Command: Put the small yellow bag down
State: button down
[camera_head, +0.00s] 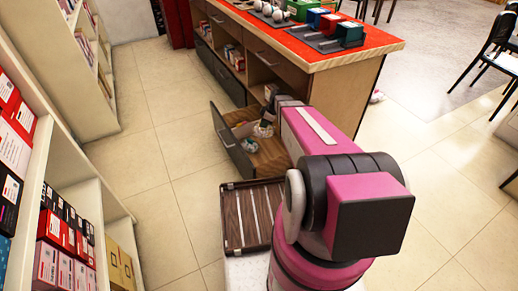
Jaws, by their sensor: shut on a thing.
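My gripper (266,121) is small in the head view and partly hidden by my pink arm. It is over the open drawer (222,127) of the red-topped counter. It is shut on a small pale, yellowish thing (262,130), which I take to be the small yellow bag. The bag is at the level of the drawer, and I cannot tell whether it touches the drawer floor. Another small pale item (246,146) lies in the drawer, to the left of and below the bag.
The counter (352,58) holds boxes and display stands. Shelves with boxes (62,235) stand along the left. A brown slatted tray (232,218) is in front of the drawer. Tiled floor (140,160) is clear between shelves and counter. Black chairs (490,52) stand at the right.

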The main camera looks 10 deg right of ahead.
aim_at(264, 137)
jog(key=shift+w+d+f+n+g, duration=0.15)
jog(key=shift+f+n+g, duration=0.7)
jog(key=shift+f, duration=3.95)
jog(key=shift+w+a+f+n+g, duration=0.1)
jog(key=shift+f+n, duration=1.6)
jog(key=shift+f, duration=3.15)
jog(key=shift+w+d+f+n+g, duration=0.15)
jog(key=shift+f+n+g, duration=0.7)
jog(key=shift+f, duration=3.95)
jog(key=shift+a+n+t, duration=0.1)
jog(key=shift+n+t, duration=0.3)
jog(key=c, duration=1.1)
grip_release()
jog(key=shift+f, duration=0.1)
jog(key=s+v, duration=0.1)
jog(key=v, duration=0.6)
jog(key=shift+w+r, duration=0.4)
jog(key=shift+w, duration=0.15)
